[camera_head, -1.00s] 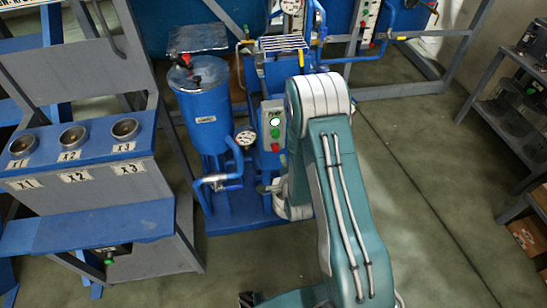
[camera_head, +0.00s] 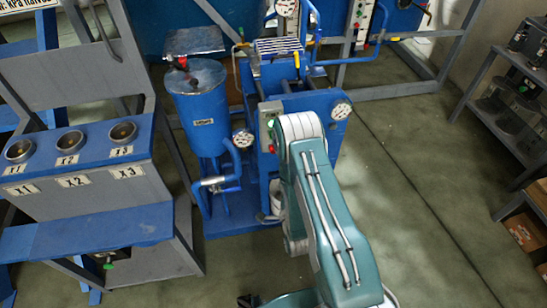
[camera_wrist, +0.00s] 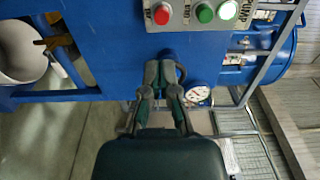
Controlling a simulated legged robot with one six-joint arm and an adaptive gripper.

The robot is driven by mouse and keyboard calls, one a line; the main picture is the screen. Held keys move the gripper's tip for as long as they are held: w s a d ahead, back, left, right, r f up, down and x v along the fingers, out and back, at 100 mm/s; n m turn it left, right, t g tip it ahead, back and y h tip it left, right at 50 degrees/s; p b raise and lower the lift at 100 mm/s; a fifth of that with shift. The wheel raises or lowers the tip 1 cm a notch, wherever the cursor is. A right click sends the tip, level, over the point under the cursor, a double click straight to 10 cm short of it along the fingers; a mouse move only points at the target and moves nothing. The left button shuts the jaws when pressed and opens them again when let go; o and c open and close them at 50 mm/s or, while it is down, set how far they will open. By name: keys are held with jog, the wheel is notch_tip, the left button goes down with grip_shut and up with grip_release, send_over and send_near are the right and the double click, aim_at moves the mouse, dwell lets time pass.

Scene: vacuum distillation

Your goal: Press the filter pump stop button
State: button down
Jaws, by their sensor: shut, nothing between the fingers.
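The control box (camera_wrist: 183,17) of the filter pump is at the top edge of the wrist view, on the blue unit. It carries a red button (camera_wrist: 161,14) on the left and a green button (camera_wrist: 205,13) on the right. My gripper (camera_wrist: 165,65) is below the box in that view, its fingers together and empty. The fingertips appear apart from both buttons. In the head view the box (camera_head: 266,110) shows partly behind my arm, which hides the gripper.
A pressure gauge (camera_wrist: 197,92) sits right of my fingers in the wrist view. A blue tank (camera_head: 200,105) with pipes stands left of the box in the head view. A rack with cups (camera_head: 68,147) is at the left, and open floor (camera_head: 420,200) is at the right.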

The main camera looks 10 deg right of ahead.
aim_at(272, 153)
jog(key=w, duration=1.3)
jog(key=shift+w, duration=0.25)
jog(key=shift+w, duration=0.1)
